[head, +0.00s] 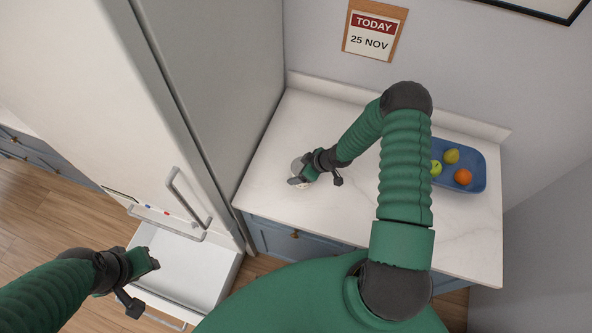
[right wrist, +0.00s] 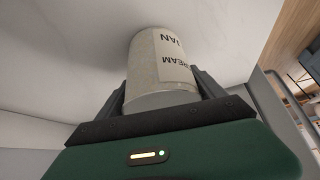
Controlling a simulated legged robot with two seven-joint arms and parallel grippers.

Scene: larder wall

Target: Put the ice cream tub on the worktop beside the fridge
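The ice cream tub (right wrist: 158,62) is a pale cylinder with a white label, its lettering upside down in the right wrist view. In the head view only a small part of the tub (head: 297,166) shows at my right gripper (head: 300,174), over the left part of the white worktop (head: 268,165). The right wrist view shows my right gripper's fingers (right wrist: 160,92) close against both sides of the tub. The tub's far end meets the pale surface; I cannot tell whether it rests there. My left gripper (head: 153,262) is by the fridge's drawer; its finger gap is not clear.
The white fridge (head: 125,100) stands left of the worktop. Its lower drawer (head: 180,265) is pulled out and looks empty. A blue tray (head: 478,178) with fruit sits at the worktop's right. The worktop's middle is clear, partly under my right arm. A calendar (head: 374,30) hangs above.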

